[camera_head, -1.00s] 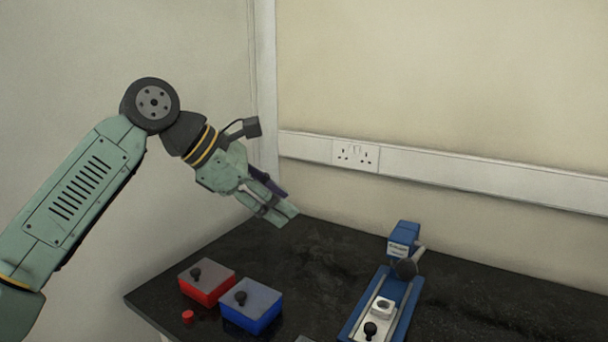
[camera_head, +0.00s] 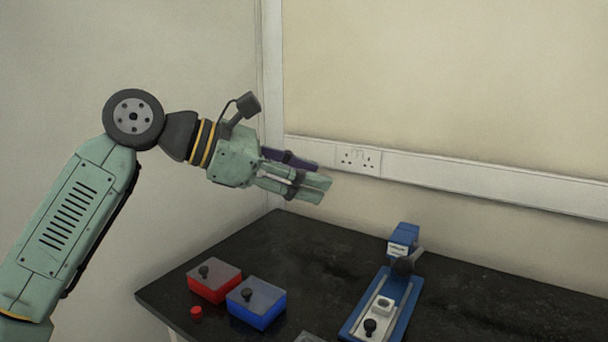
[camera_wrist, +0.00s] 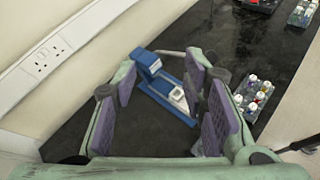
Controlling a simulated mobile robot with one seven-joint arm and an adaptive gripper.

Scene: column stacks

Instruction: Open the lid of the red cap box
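The red cap box (camera_head: 214,287) stands at the left end of the black table in the head view. Its grey lid (camera_head: 216,272) with a black knob (camera_head: 204,271) is on, covering the top. My gripper (camera_head: 325,182) is in the air above the table's back edge, up and to the right of the box, pointing right. In the wrist view my gripper's purple-padded fingers (camera_wrist: 163,108) are spread apart, with nothing held between them. The red box does not show in the wrist view.
A blue box (camera_head: 262,311) with a similar lid stands right of the red box. A small red cap (camera_head: 196,311) lies in front. A blue device (camera_head: 360,318) stands further right. Table space behind the boxes is bare.

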